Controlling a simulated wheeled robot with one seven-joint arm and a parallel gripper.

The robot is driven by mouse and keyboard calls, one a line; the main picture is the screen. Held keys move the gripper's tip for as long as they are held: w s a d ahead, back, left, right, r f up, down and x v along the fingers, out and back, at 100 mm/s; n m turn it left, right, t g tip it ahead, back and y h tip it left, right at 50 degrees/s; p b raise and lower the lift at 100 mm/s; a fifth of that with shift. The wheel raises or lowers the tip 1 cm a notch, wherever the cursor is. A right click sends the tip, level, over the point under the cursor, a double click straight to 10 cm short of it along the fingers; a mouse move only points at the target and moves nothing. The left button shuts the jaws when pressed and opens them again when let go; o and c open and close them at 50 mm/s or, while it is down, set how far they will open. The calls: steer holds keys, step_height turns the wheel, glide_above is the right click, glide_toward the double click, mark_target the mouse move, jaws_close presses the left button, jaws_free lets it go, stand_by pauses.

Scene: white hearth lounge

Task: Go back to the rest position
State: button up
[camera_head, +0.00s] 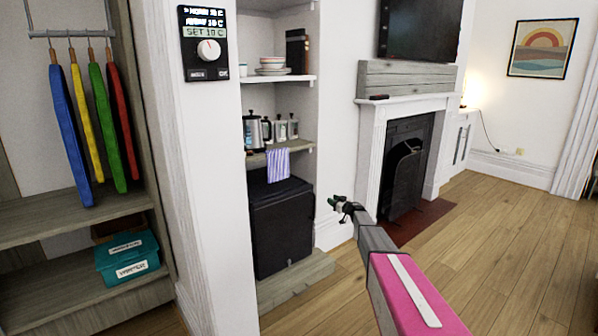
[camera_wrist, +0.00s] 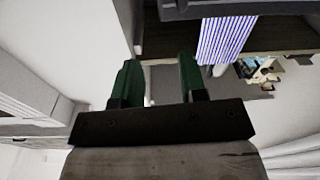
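My gripper (camera_head: 341,205) is held out in front of the white wall, between the shelved alcove and the fireplace in the head view. In the wrist view its two green fingers (camera_wrist: 160,76) stand apart with a clear gap and nothing held between them. My arm reaches up from the lower right of the head view. The gripper appears clear of the surfaces around it.
A black mini fridge (camera_head: 282,225) stands in the alcove, with a striped cloth (camera_head: 278,164) above it. The fireplace (camera_head: 404,165) is behind my arm. A thermostat panel (camera_head: 208,43) and open wardrobe (camera_head: 75,225) are left. Wooden floor (camera_head: 520,235) is clear at right.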

steer(key=s+d+m+g+h, duration=0.1)
steer(key=s+d+m+h, duration=0.15)
steer(key=s+h, duration=0.45)
steer(key=s+d+m+h, duration=0.1)
steer(key=s+m+h, duration=0.25)
steer(key=s, duration=0.75)
steer(key=s+d+m+g+h, duration=0.15)
steer(key=s+m+h, duration=0.25)
steer(key=s, duration=0.4)
steer(key=s+a+g, duration=0.2)
steer(key=s+g, duration=0.2)
steer(key=s, duration=0.8)
steer(key=s+a+f+g+y, duration=0.1)
steer(key=s+g, duration=0.3)
steer(key=s, duration=0.9)
steer(key=s+a+g+y, duration=0.1)
steer(key=s+a+g, duration=0.2)
steer(key=s, duration=1)
steer(key=shift+s+a+f+n+g, duration=0.2)
steer(key=shift+a+f+n+g, duration=0.15)
steer(key=shift+n+g, duration=0.1)
steer(key=shift+y, duration=0.25)
